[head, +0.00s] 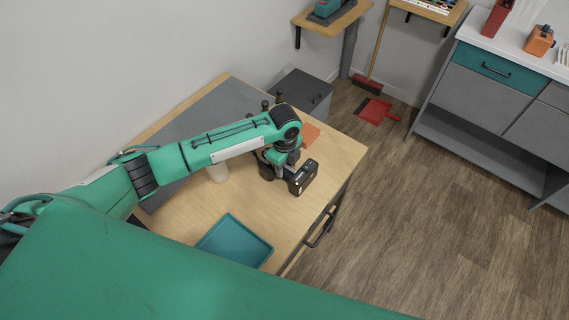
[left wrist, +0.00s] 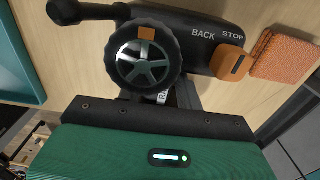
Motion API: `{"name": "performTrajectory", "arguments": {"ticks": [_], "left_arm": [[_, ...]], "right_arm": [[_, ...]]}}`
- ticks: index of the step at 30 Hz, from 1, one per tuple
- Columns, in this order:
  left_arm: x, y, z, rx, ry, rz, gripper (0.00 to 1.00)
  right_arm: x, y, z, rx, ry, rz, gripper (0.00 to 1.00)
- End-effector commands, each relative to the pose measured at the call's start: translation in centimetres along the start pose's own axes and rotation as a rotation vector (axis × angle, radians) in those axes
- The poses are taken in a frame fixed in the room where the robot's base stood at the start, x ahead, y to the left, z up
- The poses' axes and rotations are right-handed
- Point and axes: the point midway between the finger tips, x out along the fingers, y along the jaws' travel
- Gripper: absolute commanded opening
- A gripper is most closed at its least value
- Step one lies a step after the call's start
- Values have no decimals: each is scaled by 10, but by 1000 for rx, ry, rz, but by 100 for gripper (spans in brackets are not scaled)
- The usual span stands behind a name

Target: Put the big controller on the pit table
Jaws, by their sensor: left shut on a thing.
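A dark controller (head: 265,170) is largely hidden under my left arm in the head view. In the left wrist view the controller (left wrist: 205,40) shows a spoked wheel, an orange part and the words BACK and STOP. My left gripper (head: 279,162) is shut on it; in the left wrist view the gripper's fingers (left wrist: 180,96) meet it beside the wheel. They are above a light wooden table (head: 340,152). I cannot tell whether the controller touches the top. My right gripper is not in view.
A teal tray (head: 235,242) lies at the table's near edge. An orange pad (left wrist: 284,58) lies beside the controller. A drawer handle (head: 320,230) sticks out from the table's right side.

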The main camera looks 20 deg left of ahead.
Motion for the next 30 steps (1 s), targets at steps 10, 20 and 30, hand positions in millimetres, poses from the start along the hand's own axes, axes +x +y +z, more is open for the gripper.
{"name": "performTrajectory", "arguments": {"ticks": [10,20,30], "left_arm": [[2,0,0,0,0,0,50],[1,0,0,0,0,0,58],[-49,-2,0,1,1,-5,58]], "right_arm": [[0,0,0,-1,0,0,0],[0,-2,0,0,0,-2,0],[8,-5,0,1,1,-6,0]]}}
